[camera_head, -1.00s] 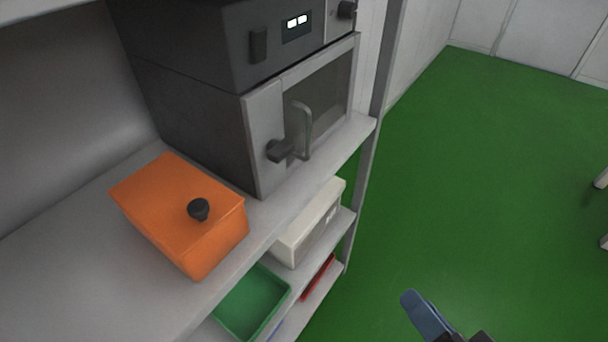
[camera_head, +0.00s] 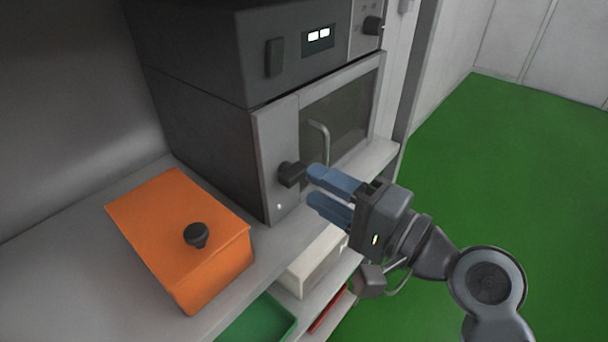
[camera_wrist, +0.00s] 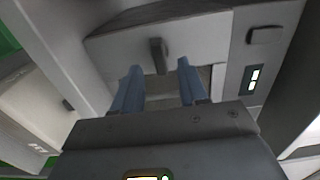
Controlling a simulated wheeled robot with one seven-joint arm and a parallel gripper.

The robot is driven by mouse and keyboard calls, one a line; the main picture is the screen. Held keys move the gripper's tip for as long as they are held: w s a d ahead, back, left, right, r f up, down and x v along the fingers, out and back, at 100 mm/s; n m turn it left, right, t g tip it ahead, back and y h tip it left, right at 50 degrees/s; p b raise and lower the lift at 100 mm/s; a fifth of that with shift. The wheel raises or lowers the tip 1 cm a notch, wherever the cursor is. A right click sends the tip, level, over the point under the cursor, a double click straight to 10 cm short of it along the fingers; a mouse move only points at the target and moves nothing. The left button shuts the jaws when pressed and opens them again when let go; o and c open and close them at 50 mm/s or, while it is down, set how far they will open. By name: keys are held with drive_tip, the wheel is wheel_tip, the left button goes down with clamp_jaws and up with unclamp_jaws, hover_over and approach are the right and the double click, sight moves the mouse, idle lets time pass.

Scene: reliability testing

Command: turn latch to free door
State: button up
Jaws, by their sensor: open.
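The dark latch (camera_head: 292,173) sits on the light panel at the left of the oven door (camera_head: 343,110), which appears closed. A bar handle (camera_head: 322,145) stands to its right, partly hidden behind a blue finger. My gripper (camera_head: 314,185) is open and empty, with its blue fingertips just right of the latch in the head view. In the wrist view the latch (camera_wrist: 158,55) shows as a dark bar between and slightly beyond the two fingertips (camera_wrist: 160,68). I cannot tell whether a finger touches it.
An orange box (camera_head: 165,225) with a black knob stands on the shelf left of the oven. A white box (camera_head: 318,262) and a green tray (camera_head: 262,322) are on lower shelves. A shelf post (camera_head: 415,80) rises at the right. Green floor (camera_head: 510,160) is open beyond.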

sight(300, 179)
drive_tip(key=shift+x, duration=2.05)
drive_tip(key=shift+c, duration=0.2)
clamp_jaws()
